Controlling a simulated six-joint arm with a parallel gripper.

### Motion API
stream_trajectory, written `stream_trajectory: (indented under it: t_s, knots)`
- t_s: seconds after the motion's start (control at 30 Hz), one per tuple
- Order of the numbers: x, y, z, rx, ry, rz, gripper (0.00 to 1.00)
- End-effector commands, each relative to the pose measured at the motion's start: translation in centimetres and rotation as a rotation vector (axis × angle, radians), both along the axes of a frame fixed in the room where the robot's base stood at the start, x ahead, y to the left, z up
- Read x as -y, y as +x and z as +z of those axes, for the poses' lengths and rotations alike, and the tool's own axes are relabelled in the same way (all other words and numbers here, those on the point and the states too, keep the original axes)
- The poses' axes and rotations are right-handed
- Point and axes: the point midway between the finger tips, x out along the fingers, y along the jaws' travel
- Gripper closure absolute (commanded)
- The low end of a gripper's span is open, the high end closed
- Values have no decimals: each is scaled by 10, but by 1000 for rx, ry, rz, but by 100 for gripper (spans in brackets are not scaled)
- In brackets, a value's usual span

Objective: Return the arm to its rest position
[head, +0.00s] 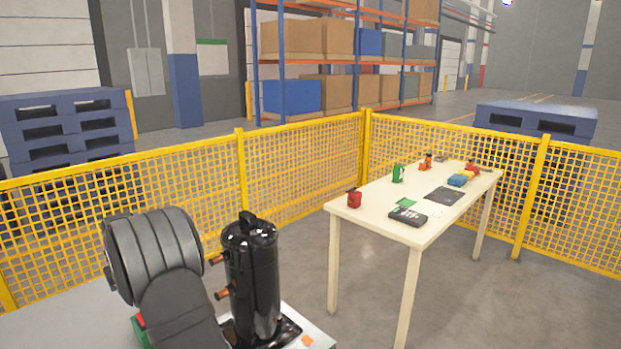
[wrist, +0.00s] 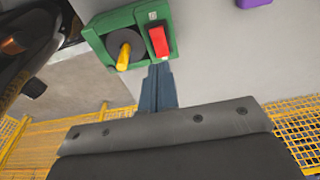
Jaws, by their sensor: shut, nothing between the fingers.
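My gripper (wrist: 160,70) shows in the wrist view with its narrow fingers together and nothing between them. Its tips appear close to the lower edge of a green box (wrist: 93,38); I cannot tell if they touch. The box carries a red block (wrist: 158,41) and a black disc with a yellow peg (wrist: 124,57). In the head view my grey arm fills the lower left and my fingers are hidden. A black compressor (head: 254,285) stands upright just right of my arm, with copper stubs on its left side.
A purple object (wrist: 253,3) lies at the wrist view's top edge. Yellow mesh fence (head: 300,175) encloses the area. A cream table (head: 385,220) with several small items stands to the right. Open floor lies between it and the compressor.

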Motion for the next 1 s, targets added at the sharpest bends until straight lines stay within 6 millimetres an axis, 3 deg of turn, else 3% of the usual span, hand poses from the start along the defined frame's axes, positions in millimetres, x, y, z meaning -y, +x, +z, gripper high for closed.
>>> stream_trajectory:
  t_s: [0.17,0.6,1.0]
  knots:
    - [0,0,-8,-1,-1,0,100]
    - [0,0,-65,-1,-1,0,100]
    - [0,0,-69,0,0,0,100]
